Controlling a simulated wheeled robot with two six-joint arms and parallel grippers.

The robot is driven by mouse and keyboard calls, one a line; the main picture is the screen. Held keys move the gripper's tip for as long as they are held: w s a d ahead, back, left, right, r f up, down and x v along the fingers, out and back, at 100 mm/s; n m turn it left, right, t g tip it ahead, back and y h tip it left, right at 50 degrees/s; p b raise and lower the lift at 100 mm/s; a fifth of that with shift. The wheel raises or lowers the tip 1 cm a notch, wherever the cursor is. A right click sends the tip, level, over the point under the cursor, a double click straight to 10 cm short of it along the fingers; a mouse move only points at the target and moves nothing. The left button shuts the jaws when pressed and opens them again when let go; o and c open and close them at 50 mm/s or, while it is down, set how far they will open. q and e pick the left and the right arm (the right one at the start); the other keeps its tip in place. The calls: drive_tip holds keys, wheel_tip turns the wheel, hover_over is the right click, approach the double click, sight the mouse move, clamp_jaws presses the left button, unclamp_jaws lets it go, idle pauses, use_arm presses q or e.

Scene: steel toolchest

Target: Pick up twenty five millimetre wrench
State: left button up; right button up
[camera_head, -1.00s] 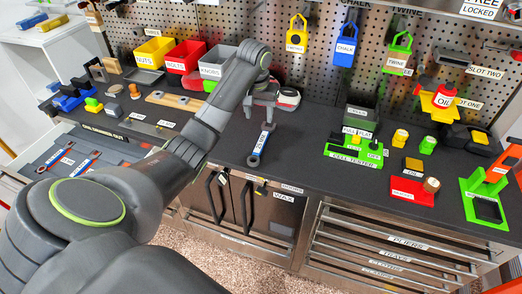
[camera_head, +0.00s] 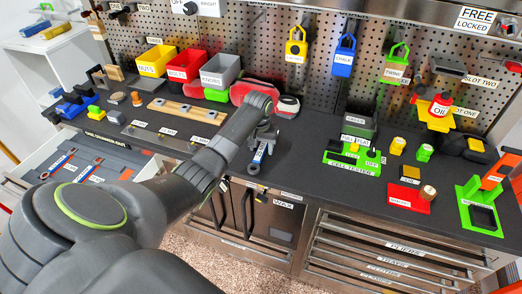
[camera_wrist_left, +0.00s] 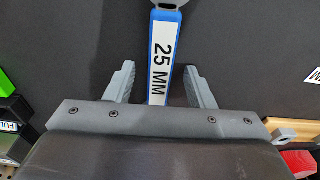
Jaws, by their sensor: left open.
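The twenty five millimetre wrench (camera_head: 259,155) lies on the dark bench top, with a blue handle and a white label. In the left wrist view the wrench (camera_wrist_left: 162,60) reads "25 MM", and its handle runs between the fingers. My left gripper (camera_head: 264,137) is over the far end of the wrench. In the left wrist view the left gripper (camera_wrist_left: 156,84) is open, with one finger on each side of the handle and a gap on both sides. Part of the wrench is hidden behind the gripper body. My right gripper is not in view.
A wooden rail (camera_head: 186,111) lies to the left of the gripper, and a green cell tester (camera_head: 352,160) stands to the right. Yellow (camera_head: 156,60), red (camera_head: 187,66) and grey bins (camera_head: 221,70) stand at the back. An open drawer (camera_head: 110,165) holds other wrenches.

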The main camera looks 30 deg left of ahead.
use_arm(q)
clamp_jaws()
idle(0.3)
